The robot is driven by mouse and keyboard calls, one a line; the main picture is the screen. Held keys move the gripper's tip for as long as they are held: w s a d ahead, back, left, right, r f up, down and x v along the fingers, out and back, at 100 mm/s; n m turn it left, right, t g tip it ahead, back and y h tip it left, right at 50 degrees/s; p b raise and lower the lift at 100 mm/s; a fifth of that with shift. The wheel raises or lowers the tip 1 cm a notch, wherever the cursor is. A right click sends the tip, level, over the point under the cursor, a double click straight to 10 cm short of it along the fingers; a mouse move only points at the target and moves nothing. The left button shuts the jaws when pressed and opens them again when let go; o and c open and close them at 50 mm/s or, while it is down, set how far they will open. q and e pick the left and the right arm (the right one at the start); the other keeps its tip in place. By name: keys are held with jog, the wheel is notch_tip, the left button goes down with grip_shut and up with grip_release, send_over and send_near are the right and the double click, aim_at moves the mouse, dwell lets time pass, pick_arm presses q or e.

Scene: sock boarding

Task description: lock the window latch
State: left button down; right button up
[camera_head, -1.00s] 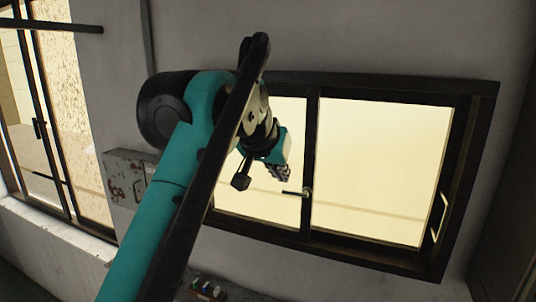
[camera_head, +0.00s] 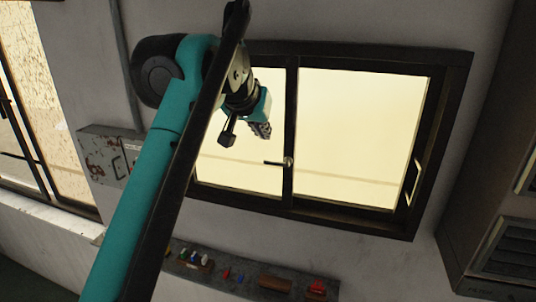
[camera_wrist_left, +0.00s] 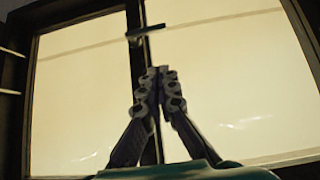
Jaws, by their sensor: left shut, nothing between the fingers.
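The window (camera_head: 350,130) has a dark frame and two bright panes. Its latch (camera_head: 277,162) is a small dark handle on the middle upright, lying about level and reaching left from a pale round pivot. In the left wrist view the latch (camera_wrist_left: 146,32) crosses the dark upright just beyond my fingertips. My left gripper (camera_head: 262,132) is in front of the left pane, above and left of the latch, apart from it in the picture. In the wrist view my left gripper (camera_wrist_left: 158,72) has its fingertips together with nothing between them. My right gripper is not in view.
A pale handle (camera_head: 412,183) is on the window's right side. A shelf (camera_head: 245,276) with small coloured items runs below the window. A rusty grey box (camera_head: 105,152) is on the wall at left, and a large dark cabinet (camera_head: 500,200) stands at right.

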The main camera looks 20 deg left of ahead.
pick_arm(q)
send_over(278, 162)
jog(key=s+a, duration=0.1)
jog(key=a, duration=0.1)
notch_tip(278, 162, down, 4)
jog(key=f, duration=0.3)
jog(key=shift+s+a+f, duration=0.15)
jog(key=shift+s+f, duration=0.1)
jog(key=shift+a, duration=0.1)
